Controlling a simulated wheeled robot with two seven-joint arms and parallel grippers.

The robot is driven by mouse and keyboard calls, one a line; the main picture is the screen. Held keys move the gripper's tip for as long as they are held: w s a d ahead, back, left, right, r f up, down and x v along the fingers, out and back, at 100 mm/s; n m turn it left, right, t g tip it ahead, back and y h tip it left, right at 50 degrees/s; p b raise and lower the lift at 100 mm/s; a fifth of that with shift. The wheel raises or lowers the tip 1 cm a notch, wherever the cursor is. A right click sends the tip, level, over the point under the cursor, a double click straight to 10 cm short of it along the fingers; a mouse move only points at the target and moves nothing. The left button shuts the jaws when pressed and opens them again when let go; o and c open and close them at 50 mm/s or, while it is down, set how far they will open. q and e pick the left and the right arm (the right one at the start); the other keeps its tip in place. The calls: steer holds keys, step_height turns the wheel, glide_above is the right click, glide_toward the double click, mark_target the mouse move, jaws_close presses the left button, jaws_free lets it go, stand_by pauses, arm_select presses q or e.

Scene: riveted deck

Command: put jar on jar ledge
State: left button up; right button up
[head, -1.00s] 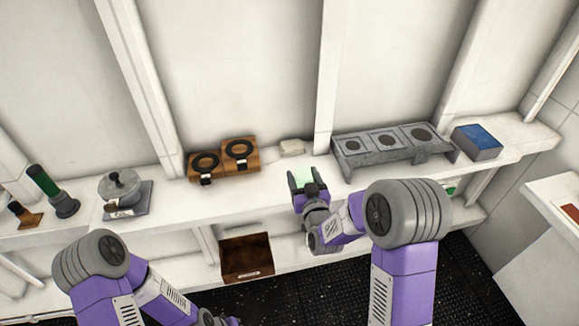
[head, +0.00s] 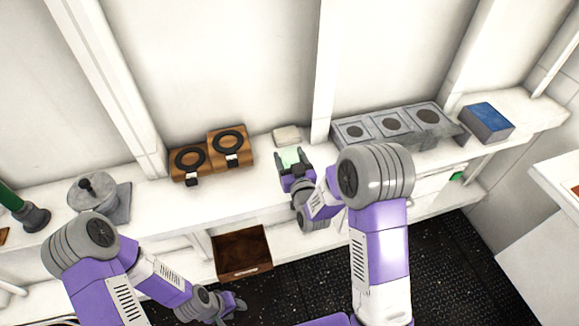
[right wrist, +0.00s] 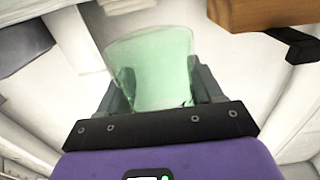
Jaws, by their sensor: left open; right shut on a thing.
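A pale green, see-through jar (right wrist: 152,70) fills the right wrist view between the fingers of my right gripper (right wrist: 160,88). In the head view my right gripper (head: 293,158) is shut on the jar (head: 290,155), over the long white shelf. My left gripper (head: 236,304) is open and empty, low in front of the shelf. A grey stand (head: 427,140) with several square plates with dark round openings is on the shelf to the right of the jar. I cannot tell for sure which fixture is the jar ledge.
A brown wooden block with two black rings (head: 247,160) stands left of the jar. A small pale block (head: 287,134) lies behind it. A blue box (head: 487,121) is at the right. A grey lidded pot (head: 92,192) stands left. A brown open bin (head: 243,266) sits below.

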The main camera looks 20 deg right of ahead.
step_height(320, 180, down, 3)
steer(key=shift+r+b, duration=0.1)
steer(key=shift+b, duration=0.5)
steer(key=shift+f, duration=0.2)
steer(key=o, duration=1.1)
